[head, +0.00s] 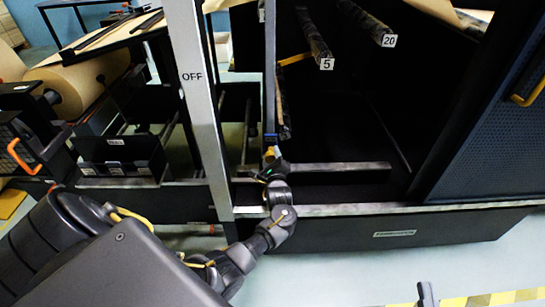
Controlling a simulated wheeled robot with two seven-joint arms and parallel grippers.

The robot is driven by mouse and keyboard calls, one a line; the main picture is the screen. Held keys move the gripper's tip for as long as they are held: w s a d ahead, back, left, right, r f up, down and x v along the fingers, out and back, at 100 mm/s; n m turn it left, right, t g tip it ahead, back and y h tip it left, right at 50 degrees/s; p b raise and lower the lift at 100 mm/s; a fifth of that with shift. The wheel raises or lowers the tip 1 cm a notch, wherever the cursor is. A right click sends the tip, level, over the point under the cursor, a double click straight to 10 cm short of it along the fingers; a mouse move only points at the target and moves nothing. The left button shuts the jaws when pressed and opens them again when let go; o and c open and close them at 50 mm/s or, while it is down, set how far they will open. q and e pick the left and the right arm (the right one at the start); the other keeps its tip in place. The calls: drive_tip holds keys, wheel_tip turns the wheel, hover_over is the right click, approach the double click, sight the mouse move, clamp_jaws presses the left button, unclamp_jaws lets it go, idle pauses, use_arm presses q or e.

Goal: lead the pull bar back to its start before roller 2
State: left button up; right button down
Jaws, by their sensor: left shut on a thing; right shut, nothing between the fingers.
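My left gripper (273,160) reaches into the dark machine bay past the OFF post and is shut on the pull bar. A grey bar (345,166) runs level to the right from beside this gripper. Yellow and blue parts show at the fingers, and the exact grip is too small to make out. Rollers with tags 5 (326,63) and 20 (389,40) hang above and to the right. I cannot make out a tag 2. My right gripper (427,294) shows only in part at the bottom edge, shut and empty, away from the machine.
A pale post marked OFF (192,85) stands left of my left gripper. A kraft paper roll (82,82) sits at the left. A blue perforated panel (495,130) closes the right side. The low front sill (390,232) crosses before the bay.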

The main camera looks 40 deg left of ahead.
wheel_tip(320, 180, up, 41)
drive_tip(key=p, duration=4.1)
drive_tip(key=shift+r, duration=0.2)
